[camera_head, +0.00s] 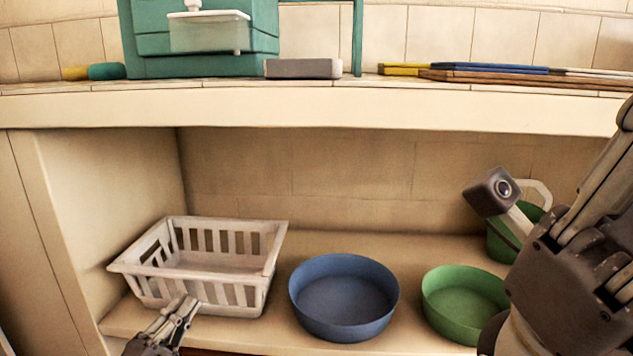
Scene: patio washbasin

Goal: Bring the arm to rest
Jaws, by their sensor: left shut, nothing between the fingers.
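My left gripper (182,311) is low at the left in the head view, at the front side of the white slatted basket (272,246). Its fingers are together with nothing between them. Their tips overlap the basket's front wall in the picture; I cannot tell whether they touch it. My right gripper (618,135) is large and close at the right edge, pointing up. Its fingers are partly cut off by the frame, so their opening is unclear.
The basket, a blue bowl (343,300) and a green bowl (463,300) stand on the lower shelf. A green container (496,245) is partly behind my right arm. The counter (300,105) above carries a teal cabinet (265,45), a grey block (303,69) and flat boards (500,77).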

